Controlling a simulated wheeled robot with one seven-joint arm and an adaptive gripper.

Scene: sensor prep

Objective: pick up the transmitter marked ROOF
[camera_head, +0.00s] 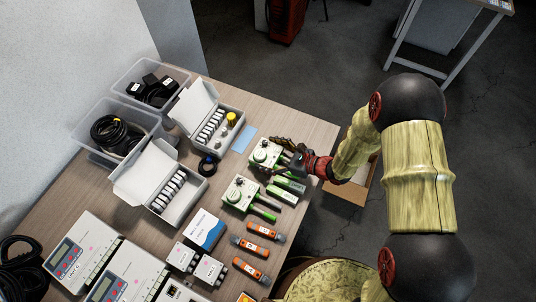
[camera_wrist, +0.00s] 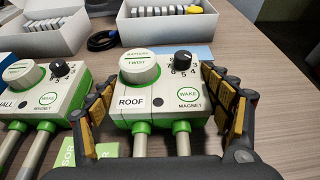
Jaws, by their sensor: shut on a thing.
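The transmitter marked ROOF (camera_wrist: 158,90) is a cream and green box with a round battery cap, a black numbered dial and a WAKE button. It also shows in the head view (camera_head: 265,152) near the table's right side. My gripper (camera_wrist: 160,108) is shut on it, one padded finger on each side; it also shows in the head view (camera_head: 282,156). I cannot tell whether the box is clear of the table. A second, similar transmitter (camera_wrist: 42,92), with a label ending in "ALL", stands just left of it and also shows in the head view (camera_head: 241,192).
Green-labelled items (camera_head: 286,190) lie close by my gripper. Orange sensors (camera_head: 250,246) lie nearer the front. Open white boxes of discs (camera_head: 185,205) and clear bins (camera_head: 102,140) stand to the left and back. A blue card (camera_head: 244,138) lies behind the held transmitter.

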